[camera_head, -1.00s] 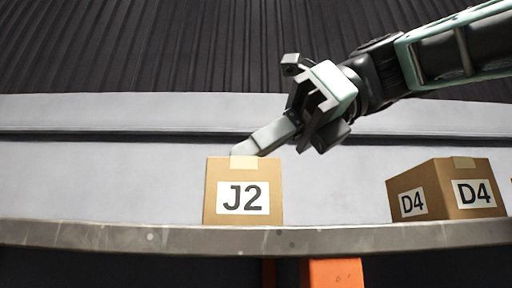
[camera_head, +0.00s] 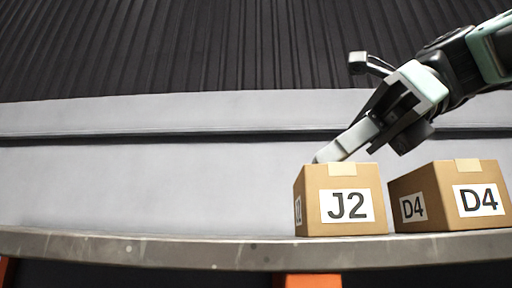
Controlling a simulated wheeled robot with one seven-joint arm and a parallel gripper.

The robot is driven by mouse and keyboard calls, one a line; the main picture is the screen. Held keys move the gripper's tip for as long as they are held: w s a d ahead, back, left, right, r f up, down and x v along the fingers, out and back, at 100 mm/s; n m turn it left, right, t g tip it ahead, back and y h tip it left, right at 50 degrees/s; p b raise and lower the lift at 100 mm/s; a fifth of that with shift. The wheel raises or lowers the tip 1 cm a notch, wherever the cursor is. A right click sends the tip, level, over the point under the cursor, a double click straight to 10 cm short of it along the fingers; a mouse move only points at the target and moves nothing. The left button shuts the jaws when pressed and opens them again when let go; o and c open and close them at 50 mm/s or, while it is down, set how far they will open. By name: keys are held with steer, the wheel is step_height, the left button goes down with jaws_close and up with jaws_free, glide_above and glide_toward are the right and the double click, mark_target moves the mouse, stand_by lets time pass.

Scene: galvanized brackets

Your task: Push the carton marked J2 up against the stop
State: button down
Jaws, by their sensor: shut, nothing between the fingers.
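The brown carton marked J2 (camera_head: 346,228) stands upright on the grey ledge, with its J2 label facing me and a narrow left side showing. My gripper (camera_head: 322,157) is shut and empty. It reaches down from the upper right, and its fingertips are at the carton's upper left back edge. The carton hides their lower part, so I cannot tell whether they touch it. I cannot make out a stop in this view.
The ledge (camera_head: 150,248) is clear to the left. A grey ribbed wall (camera_head: 200,50) is behind.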

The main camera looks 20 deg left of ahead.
steer(key=shift+w+d+f+p, duration=0.1)
steer(key=shift+w+d+f, duration=0.15)
steer(key=shift+d, duration=0.55)
steer(key=shift+w+d+f+p, duration=0.15)
steer(key=shift+w+d, duration=0.1)
steer(key=shift+d, duration=0.5)
steer(key=shift+w+d+f+p, duration=0.15)
steer(key=shift+w+d, duration=0.1)
steer(key=shift+d, duration=0.55)
steer(key=shift+w+d+r+p, duration=0.1)
steer(key=shift+r+p, duration=0.8)
steer(key=shift+p, duration=0.5)
steer(key=d+b, duration=0.1)
steer(key=d, duration=0.2)
steer(key=w+d+b, duration=0.1)
steer(key=d, duration=0.3)
steer(key=w+d+b, duration=0.1)
steer(key=d, duration=0.2)
steer(key=shift+w+d, duration=0.15)
steer(key=shift+w, duration=0.1)
steer(key=shift+w+d+b, duration=0.1)
steer(key=shift+d+b, duration=0.2)
steer(key=shift+d, duration=0.35)
